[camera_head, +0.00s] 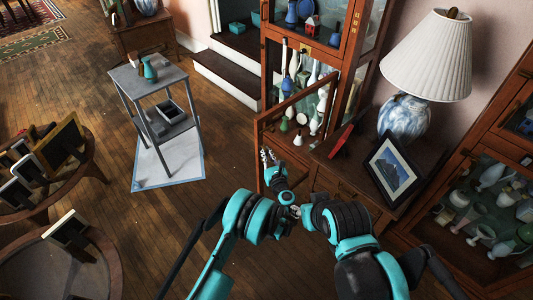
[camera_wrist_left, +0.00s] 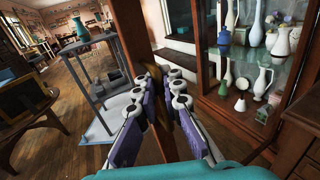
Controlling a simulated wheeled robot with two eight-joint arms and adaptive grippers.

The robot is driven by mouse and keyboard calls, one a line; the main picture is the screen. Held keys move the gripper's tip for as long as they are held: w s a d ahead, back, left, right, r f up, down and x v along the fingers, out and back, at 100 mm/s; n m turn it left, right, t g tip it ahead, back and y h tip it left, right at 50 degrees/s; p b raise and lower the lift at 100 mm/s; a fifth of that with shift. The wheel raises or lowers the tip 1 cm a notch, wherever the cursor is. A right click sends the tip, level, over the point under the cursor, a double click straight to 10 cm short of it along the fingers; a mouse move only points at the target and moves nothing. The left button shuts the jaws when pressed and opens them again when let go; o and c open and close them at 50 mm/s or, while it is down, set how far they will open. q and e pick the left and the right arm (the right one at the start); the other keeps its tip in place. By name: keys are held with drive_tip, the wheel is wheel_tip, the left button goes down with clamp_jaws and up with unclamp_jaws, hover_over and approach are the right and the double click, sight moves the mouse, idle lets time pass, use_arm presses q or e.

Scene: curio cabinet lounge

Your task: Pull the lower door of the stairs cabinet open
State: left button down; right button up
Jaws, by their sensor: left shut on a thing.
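The stairs cabinet (camera_head: 265,60) is a tall wooden, glass-fronted case beside the white stairs. Its lower door (camera_head: 297,99) is a wood frame with glass, standing partly open, its free edge swung out from the cabinet's left side. My left gripper (camera_head: 268,158) is shut on that free edge. In the left wrist view, the fingers of my left gripper (camera_wrist_left: 163,110) close on the upright wooden door edge (camera_wrist_left: 140,50) from both sides. My right arm bends in close beside the left one; its jaws are too hidden to read.
White vases (camera_head: 313,105) stand inside the cabinet. A low wooden cabinet with a lamp (camera_head: 405,118) and a framed picture (camera_head: 391,171) is close on the right. A grey side table (camera_head: 170,75) stands left; wooden floor (camera_head: 228,130) between is clear.

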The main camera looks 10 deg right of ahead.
use_arm(q)
drive_tip(key=c, duration=1.6)
unclamp_jaws()
drive_tip(key=shift+a, duration=0.15)
drive_tip(key=s, duration=0.5)
drive_tip(key=s+d, duration=0.1)
drive_tip(key=s, duration=0.1)
drive_tip(key=shift+s, duration=0.25)
